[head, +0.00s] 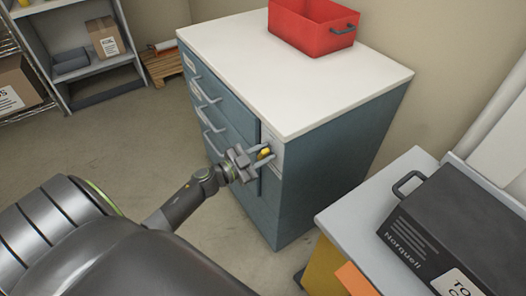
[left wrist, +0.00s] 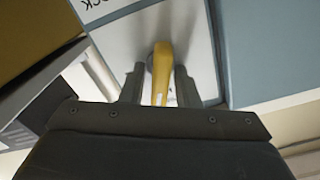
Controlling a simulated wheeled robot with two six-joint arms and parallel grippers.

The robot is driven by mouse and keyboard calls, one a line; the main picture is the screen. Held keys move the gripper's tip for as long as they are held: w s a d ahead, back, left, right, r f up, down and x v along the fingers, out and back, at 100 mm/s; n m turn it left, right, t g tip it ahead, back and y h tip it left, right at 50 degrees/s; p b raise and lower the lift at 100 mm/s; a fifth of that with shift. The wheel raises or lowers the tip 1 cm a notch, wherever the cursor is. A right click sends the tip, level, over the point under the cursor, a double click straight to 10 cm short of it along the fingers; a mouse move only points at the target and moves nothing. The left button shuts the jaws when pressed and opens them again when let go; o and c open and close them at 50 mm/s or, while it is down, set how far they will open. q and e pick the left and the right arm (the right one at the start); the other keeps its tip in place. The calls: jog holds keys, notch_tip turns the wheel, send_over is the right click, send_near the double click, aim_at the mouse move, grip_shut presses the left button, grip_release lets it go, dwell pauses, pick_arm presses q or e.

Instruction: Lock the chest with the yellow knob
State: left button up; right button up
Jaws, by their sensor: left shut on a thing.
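The blue-grey chest (head: 330,165) has a white top and several drawers with light handles on its left face. The yellow knob (head: 264,153) sits on a pale plate (head: 272,144) near the chest's upper front corner. My left gripper (head: 258,155) is at the knob with its fingers on either side of it. In the left wrist view the yellow knob (left wrist: 161,72) looks like a long lever between the two fingertips (left wrist: 158,85). Part of a printed label (left wrist: 92,5) shows on the plate. My right gripper is not in view.
A red bin (head: 312,25) stands on the chest top. At the right, a dark case (head: 450,232) lies on a light-topped stand (head: 345,215). Shelves with a cardboard box (head: 105,36) and a wooden pallet (head: 160,65) are at the back left. Floor left of the chest is clear.

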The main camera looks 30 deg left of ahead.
pick_arm(q)
jog(key=m, duration=0.2)
jog(key=shift+d+m, duration=0.1)
jog(key=shift+m, duration=0.3)
jog(key=shift+f+m, duration=0.1)
jog(key=shift+m, duration=0.4)
jog(key=m, duration=0.3)
jog(key=shift+f+m, duration=0.15)
jog(key=shift+m, duration=0.15)
jog(key=shift+m+b, duration=0.6)
jog(key=shift+m, duration=0.6)
jog(key=shift+s+d+f+m+b, duration=0.1)
jog(key=shift+m+b, duration=0.3)
jog(key=shift+m, duration=1.3)
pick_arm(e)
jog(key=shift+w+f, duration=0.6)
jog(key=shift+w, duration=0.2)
pick_arm(q)
jog(key=o, duration=0.7)
jog(key=shift+c, duration=0.2)
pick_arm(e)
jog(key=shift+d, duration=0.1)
